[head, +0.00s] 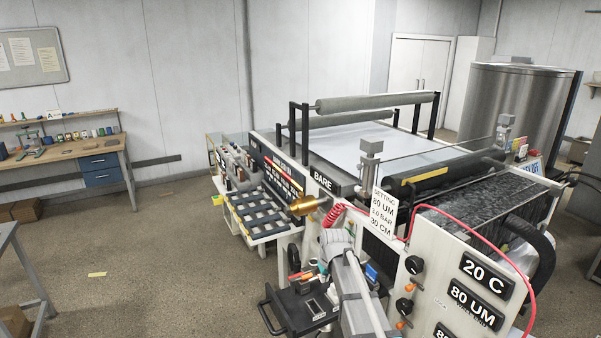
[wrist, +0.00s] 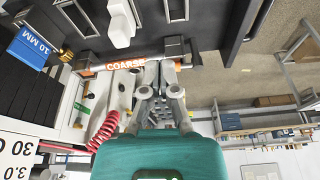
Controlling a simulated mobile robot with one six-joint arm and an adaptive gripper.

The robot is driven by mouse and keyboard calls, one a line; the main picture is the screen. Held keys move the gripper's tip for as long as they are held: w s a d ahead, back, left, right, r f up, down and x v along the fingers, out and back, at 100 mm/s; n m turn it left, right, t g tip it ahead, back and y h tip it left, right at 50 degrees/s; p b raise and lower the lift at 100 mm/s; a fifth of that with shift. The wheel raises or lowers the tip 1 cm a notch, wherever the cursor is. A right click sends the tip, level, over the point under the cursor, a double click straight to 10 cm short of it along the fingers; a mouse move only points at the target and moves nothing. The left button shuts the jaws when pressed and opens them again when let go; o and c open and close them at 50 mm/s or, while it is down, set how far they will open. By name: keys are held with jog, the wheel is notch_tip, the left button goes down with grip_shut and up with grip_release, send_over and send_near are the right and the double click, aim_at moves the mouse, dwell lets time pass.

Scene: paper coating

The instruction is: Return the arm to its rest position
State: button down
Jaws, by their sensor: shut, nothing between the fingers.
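My gripper (wrist: 160,70) shows in the wrist view with its fingers closed together and nothing held between them. Its tips overlap in the picture with a metal bar labelled COARSE (wrist: 124,66), which lies beyond them between two dark end blocks. I cannot tell how far the tips are from the bar. In the head view part of my arm (head: 362,298) shows at the bottom middle, in front of the coating machine (head: 420,260). The fingertips cannot be made out there.
A dark tray (head: 300,307) with small tools stands beside my arm. A red coiled hose (head: 337,214) and a brass-coloured roller end (head: 304,204) are close by on the machine. A workbench (head: 60,155) stands at the left wall. Open floor (head: 130,250) lies between.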

jog(key=s+d+f+m+g+b, duration=0.1)
jog(key=s+d+f+m+b, duration=0.1)
jog(key=s+d+f+b, duration=0.2)
jog(key=s+d+f+m+g+h+b, duration=0.1)
jog(key=s+d+f+b, duration=0.3)
jog(key=s+f+b, duration=0.7)
jog(key=s+f+m, duration=0.1)
jog(key=s, duration=0.6)
jog(key=shift+s+f+g, duration=0.15)
jog(key=shift+f+g, duration=0.2)
jog(key=shift+g, duration=0.05)
